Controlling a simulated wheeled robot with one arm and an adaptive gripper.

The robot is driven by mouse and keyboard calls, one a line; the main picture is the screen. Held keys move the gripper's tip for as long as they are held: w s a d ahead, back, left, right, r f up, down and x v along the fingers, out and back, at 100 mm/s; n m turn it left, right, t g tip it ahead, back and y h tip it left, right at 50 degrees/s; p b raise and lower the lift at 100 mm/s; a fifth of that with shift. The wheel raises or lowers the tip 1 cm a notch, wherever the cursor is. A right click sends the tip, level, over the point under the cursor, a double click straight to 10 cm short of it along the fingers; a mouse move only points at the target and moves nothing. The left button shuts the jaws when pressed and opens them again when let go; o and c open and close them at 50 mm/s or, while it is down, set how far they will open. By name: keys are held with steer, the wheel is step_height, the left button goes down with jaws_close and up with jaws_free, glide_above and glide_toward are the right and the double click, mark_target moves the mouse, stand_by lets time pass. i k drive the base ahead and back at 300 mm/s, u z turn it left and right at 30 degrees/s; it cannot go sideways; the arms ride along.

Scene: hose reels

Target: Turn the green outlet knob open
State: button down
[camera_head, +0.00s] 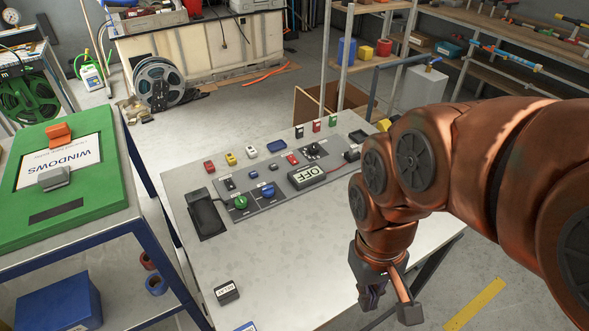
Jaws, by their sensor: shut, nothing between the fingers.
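The green outlet knob (240,202) sits on a dark panel at the left of the control board on the grey table. Its exact turn angle is too small to tell. A blue knob (268,190) is just right of it. My gripper (388,306) hangs over the table's right front edge, pointing down, well to the right of and nearer than the green knob. Its fingers are shut and hold nothing. It is apart from the board.
A display reading OFF (306,176) and a black dial (312,150) lie right of the knobs. A black handset-like block (205,214) is left of the green knob. Several small coloured blocks line the back. The table's front middle is mostly clear.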

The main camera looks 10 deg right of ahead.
mark_target(241, 202)
steer(key=k, duration=0.5)
steer(key=z, duration=1.8)
steer(key=i, duration=0.9)
steer(key=u, duration=3.65)
steer(key=i, duration=0.5)
steer(key=z, duration=0.05)
